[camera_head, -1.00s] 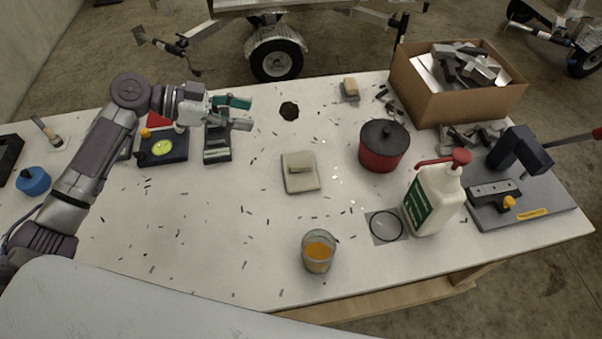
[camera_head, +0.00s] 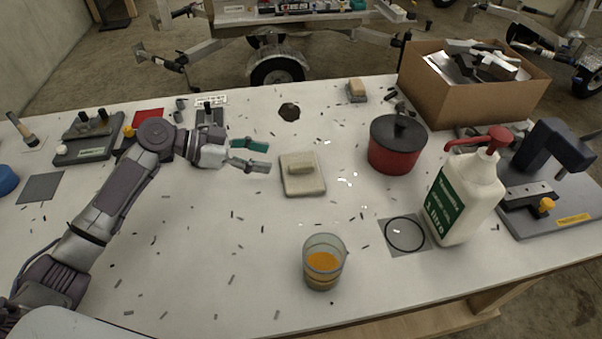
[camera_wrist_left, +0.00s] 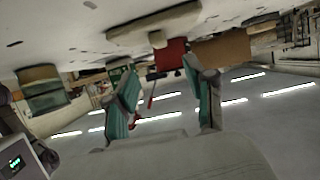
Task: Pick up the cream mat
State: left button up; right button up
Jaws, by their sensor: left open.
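The cream mat (camera_head: 304,186) lies flat on the white table, near the middle in the head view. A small cream block (camera_head: 301,169) rests on it. The mat also shows in the left wrist view (camera_wrist_left: 150,28), near the top, beyond the fingers. My left gripper (camera_head: 266,155) is open and empty, just left of the mat and apart from it. Its teal fingertips point right, toward the mat; in the left wrist view the two fingers (camera_wrist_left: 160,92) stand wide apart. My right gripper is not in view.
Right of the mat are a red pot (camera_head: 394,152), a white pump bottle (camera_head: 463,196) and a cardboard box (camera_head: 470,95). A glass with orange liquid (camera_head: 323,262) stands in front. A dark hole or spot (camera_head: 289,112) lies behind. Small dark scraps litter the table (camera_head: 190,235).

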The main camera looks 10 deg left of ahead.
aim_at(307, 164)
pick_arm(q)
jog(key=x, duration=0.5)
jog(key=shift+w+d+p, duration=0.1)
jog(key=shift+p, duration=0.3)
jog(key=p+x, duration=0.2)
jog(key=x, duration=0.3)
jog(key=shift+w+d+f, duration=0.1)
jog(key=shift+d, duration=0.05)
grip_shut()
